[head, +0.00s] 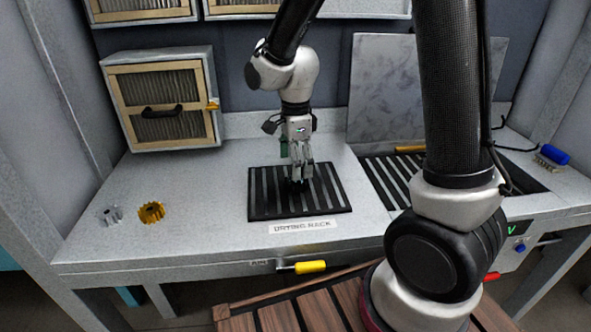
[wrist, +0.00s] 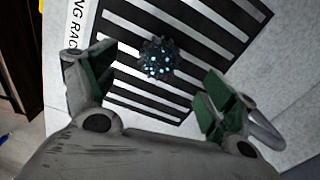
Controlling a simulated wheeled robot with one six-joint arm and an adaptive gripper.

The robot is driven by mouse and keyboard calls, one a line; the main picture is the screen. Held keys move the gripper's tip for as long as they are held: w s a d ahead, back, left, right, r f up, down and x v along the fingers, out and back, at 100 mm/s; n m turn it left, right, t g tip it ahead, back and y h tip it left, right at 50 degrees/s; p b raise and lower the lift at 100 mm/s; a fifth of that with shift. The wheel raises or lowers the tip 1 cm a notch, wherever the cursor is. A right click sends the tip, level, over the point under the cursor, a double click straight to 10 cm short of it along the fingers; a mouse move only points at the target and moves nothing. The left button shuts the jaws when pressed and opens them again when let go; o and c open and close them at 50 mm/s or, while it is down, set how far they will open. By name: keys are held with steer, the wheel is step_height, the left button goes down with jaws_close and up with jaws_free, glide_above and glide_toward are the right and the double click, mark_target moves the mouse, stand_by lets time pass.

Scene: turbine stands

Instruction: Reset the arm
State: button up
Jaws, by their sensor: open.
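My gripper (head: 297,172) hangs from the arm, pointing down over the black slatted drying rack (head: 262,203) on the grey bench. In the wrist view my gripper (wrist: 150,95) has its two green-padded fingers spread wide apart. Between and beyond the fingertips a dark gear-like part (wrist: 157,60) with shiny spots rests on the rack (wrist: 210,28). It does not touch either finger in that view. In the head view the part is mostly hidden by the gripper.
A silver gear (head: 110,215) and a gold gear (head: 151,212) lie on the bench at left. A filter box (head: 163,100) with a black handle stands behind them. A slatted basin (head: 378,172) is at right. A yellow drawer handle (head: 310,267) sticks out in front.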

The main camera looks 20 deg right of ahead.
steer(key=shift+r, duration=0.8)
steer(key=shift+s+n, duration=0.1)
steer(key=shift+n, duration=0.8)
steer(key=shift+s+d+f+n, duration=0.1)
steer(key=shift+s+n, duration=0.05)
steer(key=shift+n, duration=0.4)
steer(key=shift+s+d+n, duration=0.1)
steer(key=shift+s+n, duration=0.05)
steer(key=shift+n, duration=0.4)
steer(key=s+d+r+n+t, duration=0.4)
steer(key=s+d+r+n, duration=1)
steer(key=s+r, duration=0.2)
steer(key=shift+s+d, duration=0.25)
steer(key=shift+s, duration=0.85)
